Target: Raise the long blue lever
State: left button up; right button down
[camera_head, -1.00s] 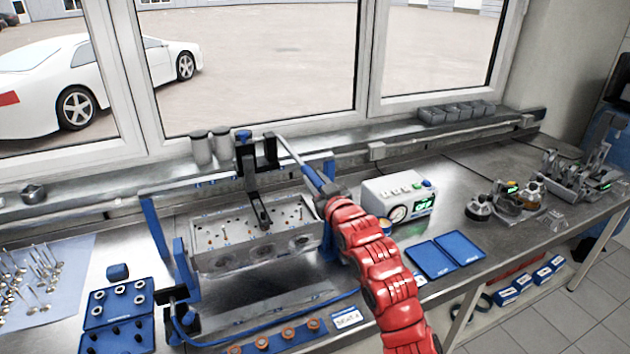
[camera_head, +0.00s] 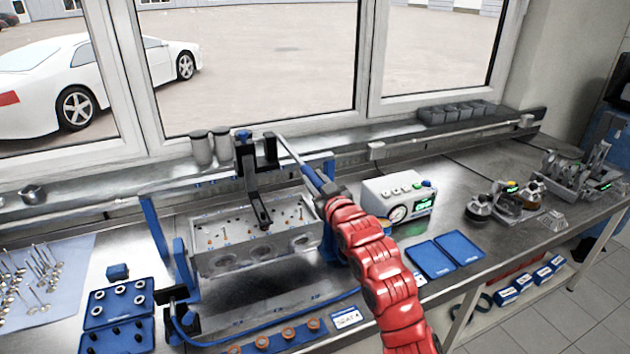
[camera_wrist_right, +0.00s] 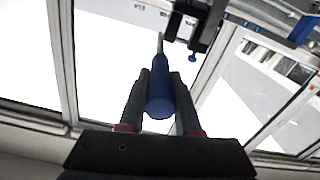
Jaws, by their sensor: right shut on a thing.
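The long lever (camera_head: 291,152) has a grey metal rod and a blue grip, and it slants up and to the left in the head view. My right gripper (camera_head: 327,189) is shut on the blue grip. In the right wrist view the blue grip (camera_wrist_right: 160,98) sits between the two dark fingers of the right gripper (camera_wrist_right: 160,92), with the rod pointing away from it. The lever stands at the right end of a fixture that holds a grey cylinder head (camera_head: 235,262). A black arm (camera_head: 255,195) reaches down over the head's top. My left gripper is not in view.
A gauge box (camera_head: 398,195) with a green display stands just right of my right arm. Blue trays (camera_head: 458,248) lie in front of it. A window (camera_head: 255,60) and a ledge are behind the bench. Valves (camera_head: 32,280) lie on a cloth at left.

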jog(key=shift+r, duration=0.2)
dwell(0.3)
jog(key=shift+r+b, duration=0.5)
jog(key=shift+r, duration=0.15)
jog(key=r, duration=0.1)
jog(key=r+g+b, duration=0.1)
jog(key=r, duration=0.1)
jog(key=r+g+b, duration=0.1)
jog(key=r, duration=0.1)
jog(key=shift+w+a+h, duration=0.15)
jog(key=shift+w+h, duration=0.25)
jog(key=w+r+g+p, duration=0.2)
jog(key=r+p, duration=0.1)
jog(key=r, duration=0.2)
jog(key=w+a+r+g+h+p, duration=0.1)
jog(key=w+r+g+p, duration=0.2)
jog(key=r, duration=0.2)
jog(key=shift+a+r, duration=0.15)
jog(key=shift+a, duration=0.15)
